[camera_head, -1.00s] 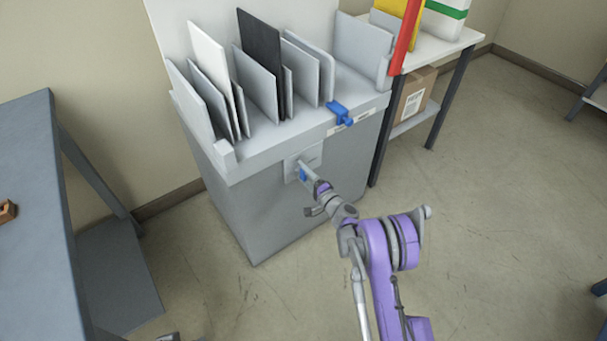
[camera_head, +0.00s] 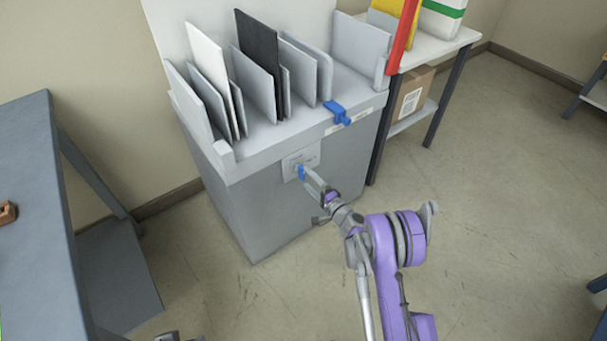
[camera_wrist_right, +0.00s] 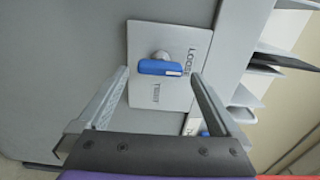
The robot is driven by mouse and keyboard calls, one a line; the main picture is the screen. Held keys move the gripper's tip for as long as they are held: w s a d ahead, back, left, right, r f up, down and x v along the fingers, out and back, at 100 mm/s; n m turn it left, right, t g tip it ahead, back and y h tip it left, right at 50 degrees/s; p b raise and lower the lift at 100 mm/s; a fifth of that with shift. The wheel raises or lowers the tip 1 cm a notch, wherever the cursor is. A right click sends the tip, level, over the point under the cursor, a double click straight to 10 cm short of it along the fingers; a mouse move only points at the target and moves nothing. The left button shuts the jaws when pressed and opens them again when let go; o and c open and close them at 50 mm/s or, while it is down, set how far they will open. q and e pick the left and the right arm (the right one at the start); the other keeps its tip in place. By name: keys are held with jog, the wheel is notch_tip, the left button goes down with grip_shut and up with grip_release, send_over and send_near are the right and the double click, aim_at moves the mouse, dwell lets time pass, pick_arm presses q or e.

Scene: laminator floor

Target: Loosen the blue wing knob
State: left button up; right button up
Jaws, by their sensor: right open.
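The blue wing knob (camera_head: 301,172) is on a pale plate (camera_head: 312,157) on the front of the grey cabinet. In the right wrist view, the knob (camera_wrist_right: 160,68) has its bar lying across the picture, between the printed words LOOSE and TIGHT. My right gripper (camera_head: 312,178) is open in front of the knob. Its two fingers (camera_wrist_right: 158,78) stand on either side of the bar with clear gaps, not visibly touching it. A small grey part at the bottom edge (camera_head: 168,337) may be my left gripper; its jaws cannot be made out.
Upright panels (camera_head: 258,60) stand in slots on the cabinet (camera_head: 240,205). Another blue part (camera_head: 338,113) is on its top front edge. A shelf table with a cardboard box (camera_head: 413,94) stands right; a grey bench (camera_head: 40,200) stands left. Floor in front is clear.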

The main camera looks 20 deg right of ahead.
jog(key=v, duration=0.6)
jog(key=shift+s+a+r, duration=0.1)
jog(key=shift+s, duration=0.05)
